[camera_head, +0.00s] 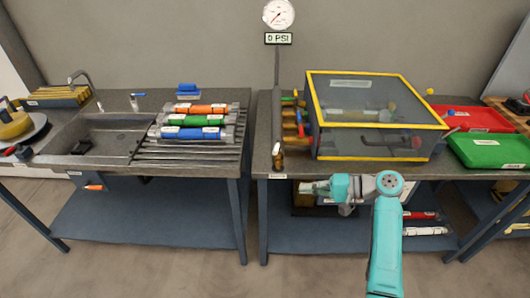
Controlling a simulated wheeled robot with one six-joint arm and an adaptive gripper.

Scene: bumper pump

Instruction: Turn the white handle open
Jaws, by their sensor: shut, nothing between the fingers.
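My gripper (305,187) is shut and empty. It points left, in front of the right bench's front edge and a little below its top. A row of brass fittings with small coloured handles (298,115) runs along the left side of the glass box. A small whitish piece (276,149) stands at the near end of a dark upright pipe, up and left of my gripper and apart from it. It may be the white handle, but it is too small to tell, and so is its turn.
A yellow-edged glass box (372,112) stands on the right bench (268,165). Red (472,119) and green (490,150) trays lie to its right. A gauge (278,14) reading 0 PSI stands behind. The left bench has a sink (95,135) and coloured cylinders (190,133). A gap separates the benches.

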